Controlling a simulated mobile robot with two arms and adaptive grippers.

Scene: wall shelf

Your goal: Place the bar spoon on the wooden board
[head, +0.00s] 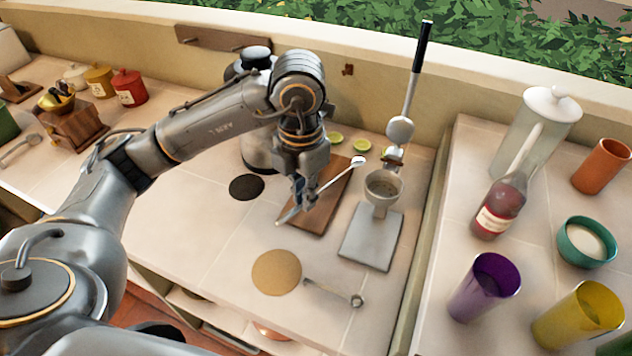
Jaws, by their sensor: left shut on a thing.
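The wooden board (318,216) is a dark brown slab lying on the tiled counter left of the citrus press. My left gripper (304,204) points down over the board and is shut on the bar spoon (357,162). The spoon is thin and pale; its shaft runs from the lower left of the gripper up right to its small bowl. The spoon lies across the board in the picture. I cannot tell whether it touches the board. The gripper hides part of the spoon and board. My right gripper is not in view.
A metal citrus press (371,235) with a tall lever stands just right of the board. Lime halves (362,145) lie behind it. A round cork mat (276,272) and a metal scoop (334,293) lie in front. A bottle (499,207) and cups stand on the right counter.

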